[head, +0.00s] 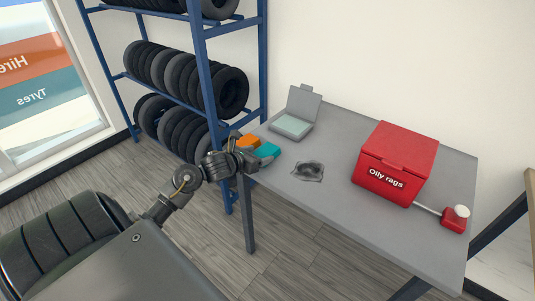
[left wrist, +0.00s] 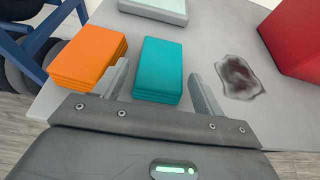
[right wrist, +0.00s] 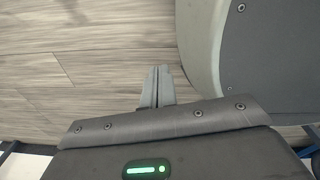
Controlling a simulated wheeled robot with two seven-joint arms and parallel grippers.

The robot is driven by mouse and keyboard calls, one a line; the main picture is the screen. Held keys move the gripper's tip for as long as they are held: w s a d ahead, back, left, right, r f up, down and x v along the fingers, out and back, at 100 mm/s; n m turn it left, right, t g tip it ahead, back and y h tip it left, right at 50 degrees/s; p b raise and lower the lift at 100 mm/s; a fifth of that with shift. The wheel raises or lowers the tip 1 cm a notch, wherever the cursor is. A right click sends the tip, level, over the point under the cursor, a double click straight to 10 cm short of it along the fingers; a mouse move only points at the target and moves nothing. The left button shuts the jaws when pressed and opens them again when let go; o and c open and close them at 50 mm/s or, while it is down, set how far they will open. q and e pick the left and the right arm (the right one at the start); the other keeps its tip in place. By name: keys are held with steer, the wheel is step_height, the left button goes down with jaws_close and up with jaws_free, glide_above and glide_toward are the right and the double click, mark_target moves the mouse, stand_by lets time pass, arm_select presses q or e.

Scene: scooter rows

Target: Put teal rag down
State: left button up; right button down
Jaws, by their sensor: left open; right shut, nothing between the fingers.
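The teal rag (left wrist: 159,68) is a folded stack lying on the grey table, and it also shows in the head view (head: 267,150). My left gripper (left wrist: 158,82) is open, with one finger on either side of the teal rag. In the head view my left gripper (head: 250,157) is at the table's left edge and partly covers the rags. My right gripper (right wrist: 156,75) is shut and empty, above the wooden floor beside a part of my own body. It is not in the head view.
An orange rag stack (left wrist: 88,58) lies just left of the left gripper's left finger. A red "Oily rags" bin (head: 395,160) with a pedal (head: 455,219) stands right. An open grey case (head: 294,120) is behind. A blue tyre rack (head: 205,80) stands left.

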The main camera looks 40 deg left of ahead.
mark_target(266, 151)
arm_select(q)
steer(key=shift+r+p+x, duration=0.15)
steer(key=shift+p+x, duration=0.15)
steer(key=shift+x, duration=1.05)
steer(key=shift+r+p+x, duration=0.1)
steer(key=shift+p+x, duration=0.2)
steer(key=shift+x, duration=1.05)
steer(key=shift+d, duration=0.1)
steer(key=c, duration=0.8)
